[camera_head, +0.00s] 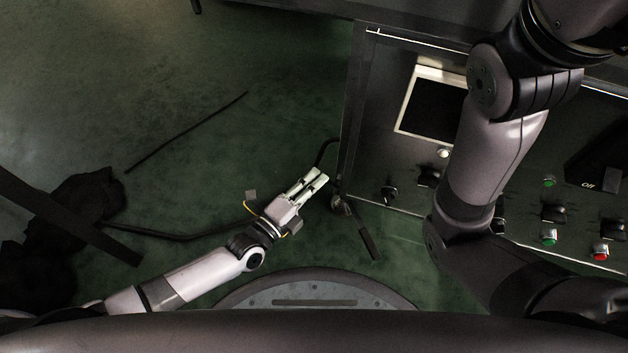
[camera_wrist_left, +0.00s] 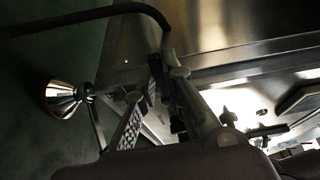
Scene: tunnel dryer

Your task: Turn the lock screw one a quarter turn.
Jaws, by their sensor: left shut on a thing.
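My left gripper (camera_head: 316,178) is beside the left edge of the dark control cabinet (camera_head: 352,110). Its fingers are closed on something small. In the left wrist view the fingertips (camera_wrist_left: 160,78) reach the cabinet's metal side, and a dark piece between them is mostly hidden; it appears to be the lock screw, too dark to tell its angle. My right arm crosses the cabinet on the right, and its gripper is out of view.
A lever with a black handle (camera_head: 369,243) hangs just right of my left gripper. A shiny round metal piece (camera_wrist_left: 62,98) and a dark hose (camera_wrist_left: 110,10) are close to the fingers. The cabinet face carries a screen (camera_head: 433,106) and several knobs and buttons.

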